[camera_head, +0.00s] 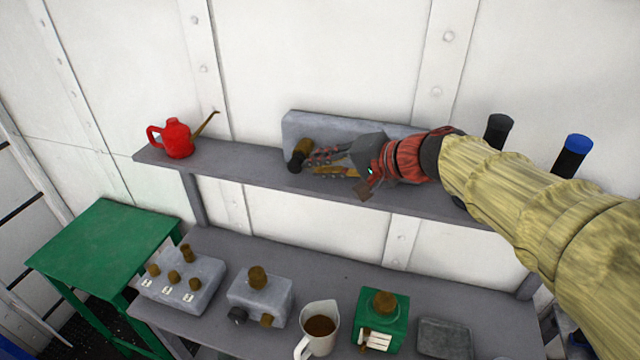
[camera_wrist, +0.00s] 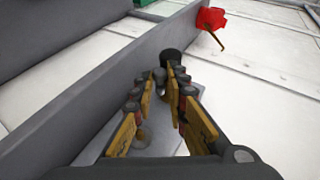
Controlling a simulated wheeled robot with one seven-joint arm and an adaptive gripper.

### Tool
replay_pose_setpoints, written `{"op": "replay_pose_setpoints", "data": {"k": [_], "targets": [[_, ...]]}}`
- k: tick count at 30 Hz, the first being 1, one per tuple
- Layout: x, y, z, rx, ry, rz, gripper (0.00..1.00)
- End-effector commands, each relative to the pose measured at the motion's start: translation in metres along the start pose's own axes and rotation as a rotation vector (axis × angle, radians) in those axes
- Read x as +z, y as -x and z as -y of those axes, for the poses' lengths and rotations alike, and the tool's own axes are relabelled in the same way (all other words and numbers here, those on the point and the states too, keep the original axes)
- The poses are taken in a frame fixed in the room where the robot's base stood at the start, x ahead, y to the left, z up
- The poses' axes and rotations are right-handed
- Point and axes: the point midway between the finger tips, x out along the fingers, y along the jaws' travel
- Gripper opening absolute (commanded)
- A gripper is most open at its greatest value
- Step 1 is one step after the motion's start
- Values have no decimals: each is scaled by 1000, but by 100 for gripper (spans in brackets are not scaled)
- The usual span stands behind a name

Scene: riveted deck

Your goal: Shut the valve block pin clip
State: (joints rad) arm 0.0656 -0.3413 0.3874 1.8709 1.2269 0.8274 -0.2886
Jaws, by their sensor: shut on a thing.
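A grey valve block with an upright plate (camera_head: 305,125) stands on the upper shelf against the wall. A brass part with a black end (camera_head: 295,163), which I take for the pin clip, is at the block's left end. The black end also shows in the wrist view (camera_wrist: 172,58), just beyond my fingertips. My gripper (camera_head: 312,160) reaches in from the right along the front of the block. Its fingers (camera_wrist: 168,77) are close together in the wrist view, shut on the clip. The fingers hide the contact, and my arm covers the block's right part.
A red oil can (camera_head: 178,140) stands left on the upper shelf (camera_head: 237,160). Black (camera_head: 497,131) and blue-topped (camera_head: 572,155) cylinders stand right, close to my arm. The lower bench holds grey fittings (camera_head: 262,298), a jug (camera_head: 318,338) and a green box (camera_head: 384,320). A green table (camera_head: 105,240) is left.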

Motion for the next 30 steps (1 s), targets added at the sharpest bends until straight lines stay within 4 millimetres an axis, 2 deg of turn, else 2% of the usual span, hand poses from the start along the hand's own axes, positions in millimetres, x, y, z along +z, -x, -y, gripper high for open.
{"op": "replay_pose_setpoints", "data": {"k": [1, 30], "targets": [[1, -4, -9, -16, -6, -3, 0], [3, -6, -17, -416, -151, -25, 0]]}}
